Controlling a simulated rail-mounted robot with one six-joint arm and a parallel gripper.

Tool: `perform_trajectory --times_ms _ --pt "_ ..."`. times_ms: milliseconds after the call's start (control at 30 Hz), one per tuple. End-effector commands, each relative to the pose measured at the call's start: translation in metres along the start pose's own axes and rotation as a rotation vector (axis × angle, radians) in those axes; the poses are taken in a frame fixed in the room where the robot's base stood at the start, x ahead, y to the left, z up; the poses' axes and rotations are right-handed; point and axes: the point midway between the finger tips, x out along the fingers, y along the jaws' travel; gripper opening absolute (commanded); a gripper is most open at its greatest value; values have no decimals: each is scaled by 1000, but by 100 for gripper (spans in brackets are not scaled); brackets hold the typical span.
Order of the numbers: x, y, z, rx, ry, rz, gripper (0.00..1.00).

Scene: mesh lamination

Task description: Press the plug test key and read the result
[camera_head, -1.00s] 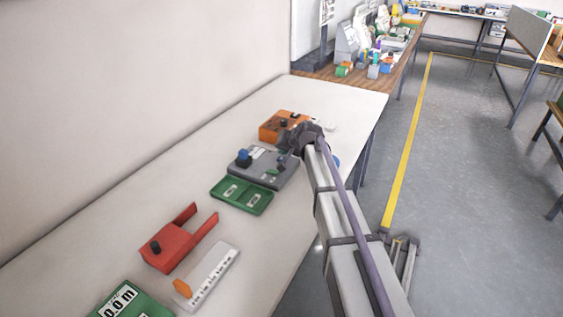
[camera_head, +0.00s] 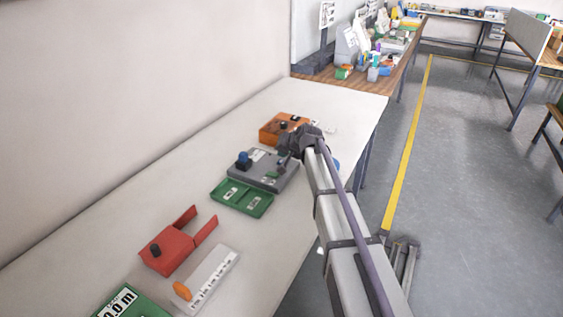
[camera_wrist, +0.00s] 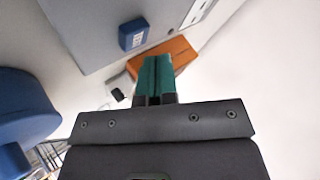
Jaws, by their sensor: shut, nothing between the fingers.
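A grey tester box (camera_head: 262,178) lies on the white bench in the head view, with a blue knob (camera_head: 243,158) on its left part. My gripper (camera_head: 283,163) is over the right part of this box. In the wrist view its teal fingers (camera_wrist: 157,62) are shut together and empty. Beyond them are a grey panel (camera_wrist: 90,30) with a blue block (camera_wrist: 132,35) bearing a white label, and an orange box (camera_wrist: 180,52). The fingertips appear apart from the blue block. I cannot tell which part is the plug test key, and I see no readable result.
A green tray (camera_head: 241,198) touches or nearly touches the grey box's near side. An orange box (camera_head: 283,124) stands behind it. A red holder (camera_head: 168,250) and a white strip (camera_head: 214,277) lie nearer. The bench's left side along the wall is clear.

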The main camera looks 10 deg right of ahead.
Motion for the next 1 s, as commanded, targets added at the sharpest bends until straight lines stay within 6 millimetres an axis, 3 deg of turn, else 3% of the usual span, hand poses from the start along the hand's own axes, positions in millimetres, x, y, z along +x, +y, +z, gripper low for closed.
perform_trajectory --times_ms 1000 --pt "7 5 5 0 0 0 0"
